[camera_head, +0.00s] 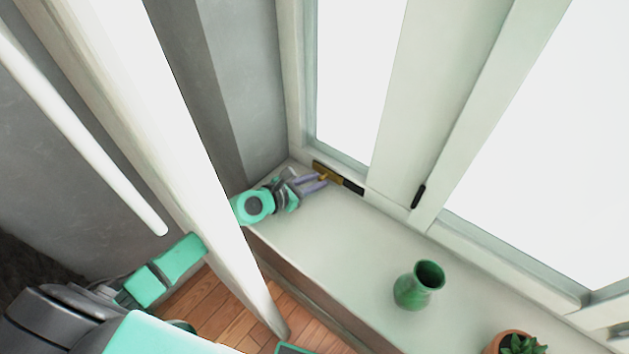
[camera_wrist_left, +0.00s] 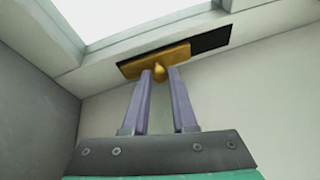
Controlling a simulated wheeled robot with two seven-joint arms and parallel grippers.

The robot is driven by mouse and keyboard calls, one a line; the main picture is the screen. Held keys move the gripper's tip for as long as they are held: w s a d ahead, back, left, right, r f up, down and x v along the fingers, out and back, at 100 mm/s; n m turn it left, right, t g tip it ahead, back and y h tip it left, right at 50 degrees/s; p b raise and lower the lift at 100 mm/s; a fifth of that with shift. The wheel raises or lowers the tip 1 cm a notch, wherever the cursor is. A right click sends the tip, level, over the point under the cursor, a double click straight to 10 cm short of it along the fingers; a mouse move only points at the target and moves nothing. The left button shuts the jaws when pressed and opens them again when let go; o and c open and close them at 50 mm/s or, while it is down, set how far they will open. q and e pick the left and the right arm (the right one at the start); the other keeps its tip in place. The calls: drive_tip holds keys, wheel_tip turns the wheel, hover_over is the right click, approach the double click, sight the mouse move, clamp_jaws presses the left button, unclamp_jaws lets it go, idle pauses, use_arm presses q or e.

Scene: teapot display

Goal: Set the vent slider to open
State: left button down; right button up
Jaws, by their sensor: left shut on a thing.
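The vent slider (camera_head: 326,173) is a brass plate with a small knob, set low on the window frame above the sill at the far left. In the left wrist view the brass slider (camera_wrist_left: 150,62) covers the left part of a dark slot (camera_wrist_left: 212,42), and the slot shows black to its right. My left gripper (camera_head: 322,180) reaches over the sill to it. In the left wrist view its two purple fingers (camera_wrist_left: 160,75) are closed around the slider's knob. My right gripper is not in view.
A green vase (camera_head: 419,286) and a potted succulent (camera_head: 517,343) stand on the white sill (camera_head: 345,245), well right of my left gripper. A black window handle (camera_head: 418,195) is on the frame. A white upright panel (camera_head: 185,140) stands beside my left arm.

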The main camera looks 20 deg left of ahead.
sight(336, 182)
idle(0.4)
use_arm(q)
drive_tip(key=shift+s+d+r+p, duration=0.15)
drive_tip(key=shift+d+p, duration=0.1)
drive_tip(key=shift+p, duration=0.15)
drive_tip(key=shift+s+d+r+p, duration=0.1)
drive_tip(key=shift+s+d+p, duration=0.1)
drive_tip(key=shift+d+p, duration=0.35)
drive_tip(key=shift+s+d+p, duration=0.2)
drive_tip(key=shift+d+p, duration=0.25)
drive_tip(key=shift+p, duration=0.05)
drive_tip(key=shift+d+f, duration=0.2)
drive_tip(key=shift+d, duration=0.05)
drive_tip(key=c, duration=0.7)
unclamp_jaws()
drive_tip(key=shift+f, duration=0.1)
